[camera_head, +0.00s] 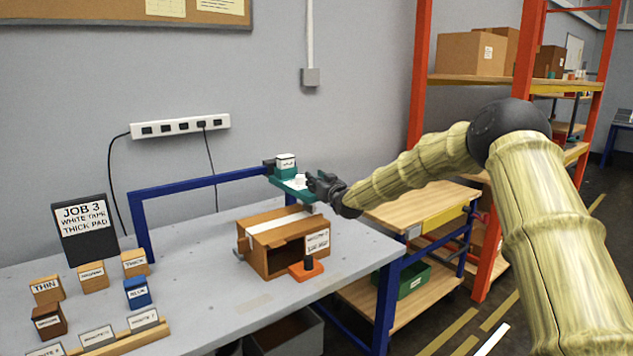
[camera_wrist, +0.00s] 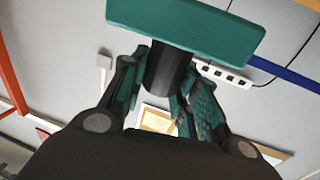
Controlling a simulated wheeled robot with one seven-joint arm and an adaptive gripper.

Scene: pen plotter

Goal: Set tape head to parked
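The tape head is a teal carriage (camera_head: 294,187) with a white-labelled block on top. It is at the right end of the blue gantry bar, above the cardboard box. My gripper (camera_head: 322,186) is at its right side, under the carriage edge. In the wrist view the teal underside of the tape head (camera_wrist: 185,28) fills the top. A black round handle (camera_wrist: 164,72) hangs from it between my fingers (camera_wrist: 165,85). The fingers lean in on both sides of the handle and appear closed on it. The exact contact is partly hidden.
An open cardboard box (camera_head: 268,238) with a white strip stands below on the grey table (camera_head: 225,295). The job board (camera_head: 84,230) and several labelled blocks are at left. An orange-framed shelf (camera_head: 418,70) is at right.

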